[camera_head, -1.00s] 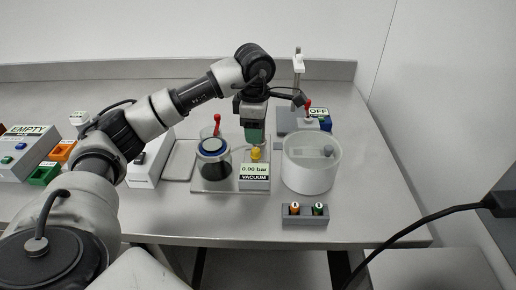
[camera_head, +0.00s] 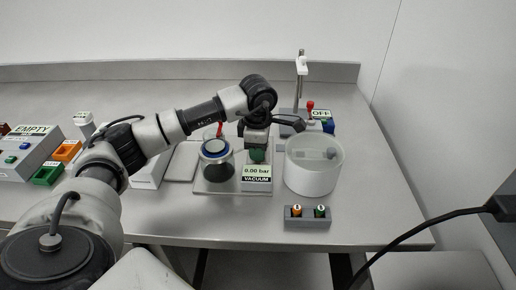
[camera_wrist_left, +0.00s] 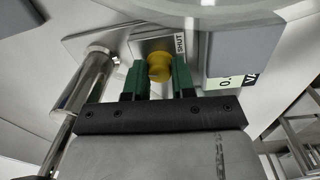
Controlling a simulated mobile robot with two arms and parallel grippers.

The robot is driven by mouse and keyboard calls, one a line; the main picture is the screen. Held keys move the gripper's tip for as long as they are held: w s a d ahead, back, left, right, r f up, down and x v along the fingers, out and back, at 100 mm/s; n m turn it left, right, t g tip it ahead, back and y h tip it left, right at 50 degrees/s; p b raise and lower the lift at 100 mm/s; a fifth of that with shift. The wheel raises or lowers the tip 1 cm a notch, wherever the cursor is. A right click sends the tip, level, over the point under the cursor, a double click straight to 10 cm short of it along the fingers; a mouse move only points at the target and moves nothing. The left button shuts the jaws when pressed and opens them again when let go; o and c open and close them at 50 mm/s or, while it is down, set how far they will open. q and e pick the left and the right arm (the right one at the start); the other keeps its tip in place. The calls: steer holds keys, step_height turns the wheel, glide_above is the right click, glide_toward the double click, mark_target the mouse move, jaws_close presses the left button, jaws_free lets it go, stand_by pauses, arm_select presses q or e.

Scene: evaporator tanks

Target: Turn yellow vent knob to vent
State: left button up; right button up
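The yellow vent knob (camera_wrist_left: 159,67) is in the left wrist view, beside a label reading SHUT (camera_wrist_left: 180,43). The green fingers of my left gripper (camera_wrist_left: 158,80) stand one on each side of it, and the knob about fills the gap between them. I cannot tell whether they press on it. In the head view my left gripper (camera_head: 258,155) points down behind the vacuum gauge box (camera_head: 257,178), which reads 0.00 bar, and it hides the knob there. My right gripper is not in view.
A dark jar with a blue-rimmed top (camera_head: 216,160) stands left of the gauge. A white round tank (camera_head: 313,168) is close on the right. A red-handled valve (camera_head: 219,130) is behind the jar. A grey two-button box (camera_head: 307,216) sits in front.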

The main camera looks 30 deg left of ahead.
arm_select(q)
steer(key=shift+c, duration=0.9)
steer(key=shift+n, duration=1.5)
steer(key=o, duration=0.9)
steer(key=shift+r, duration=0.15)
step_height(320, 180, up, 11)
steer(key=shift+s+d+f, duration=0.1)
steer(key=shift+f, duration=0.1)
